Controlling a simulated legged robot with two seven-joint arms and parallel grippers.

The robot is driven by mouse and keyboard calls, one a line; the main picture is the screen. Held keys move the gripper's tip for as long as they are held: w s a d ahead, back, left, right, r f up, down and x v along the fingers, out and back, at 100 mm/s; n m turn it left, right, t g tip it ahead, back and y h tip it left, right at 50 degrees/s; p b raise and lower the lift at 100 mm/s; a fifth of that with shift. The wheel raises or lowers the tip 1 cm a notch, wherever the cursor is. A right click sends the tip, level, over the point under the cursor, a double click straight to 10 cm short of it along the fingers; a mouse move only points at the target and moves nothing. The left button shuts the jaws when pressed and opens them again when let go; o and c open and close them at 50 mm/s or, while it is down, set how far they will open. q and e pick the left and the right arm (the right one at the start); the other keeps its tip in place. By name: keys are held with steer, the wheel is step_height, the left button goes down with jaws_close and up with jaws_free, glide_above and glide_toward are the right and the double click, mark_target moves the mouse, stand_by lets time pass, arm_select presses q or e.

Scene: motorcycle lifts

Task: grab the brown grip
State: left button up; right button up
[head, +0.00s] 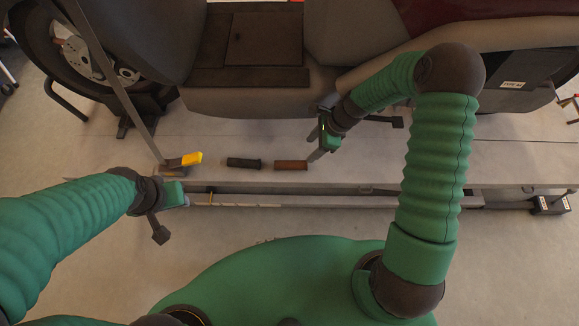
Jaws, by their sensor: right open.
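The brown grip (291,165) is a short cylinder lying on the grey lift platform, near the middle of the head view. My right gripper (314,146) is open, just beyond the right end of the brown grip. One fingertip is close to that end; I cannot tell whether it touches. Nothing shows between its fingers. My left gripper (180,198) is at the lower left, near the platform's front edge, away from the brown grip. Its finger gap is not clear.
A black grip (243,162) lies just left of the brown one. A yellow-ended object (185,159) is further left. A large grey and dark red motorcycle (250,60) stands behind. A long rod (238,205) runs along the platform's front edge (350,186).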

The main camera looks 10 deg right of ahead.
steer(key=b, duration=0.1)
glide_toward(294, 163)
step_height(294, 163, down, 3)
steer(key=shift+w+a+r, duration=0.1)
steer(key=shift+a, duration=0.05)
steer(key=shift+w+a+f+b, duration=0.2)
steer(key=shift+a+f+b, duration=0.25)
steer(key=shift+a+f, duration=0.7)
steer(key=x, duration=0.1)
steer(key=b+x, duration=0.2)
steer(key=x, duration=0.1)
steer(key=shift+d+f, duration=0.2)
steer(key=shift+d, duration=0.1)
steer(key=shift+w+f+b, duration=0.1)
steer(key=shift+f+b, duration=0.2)
steer(key=shift+a+r, duration=0.1)
steer(key=shift+r, duration=0.05)
steer(key=shift+a, duration=0.2)
steer(key=c, duration=0.5)
arm_select(q)
steer(key=f, duration=0.5)
steer(key=shift+a+f, duration=0.2)
steer(key=shift+a, duration=0.1)
arm_select(e)
jaws_close()
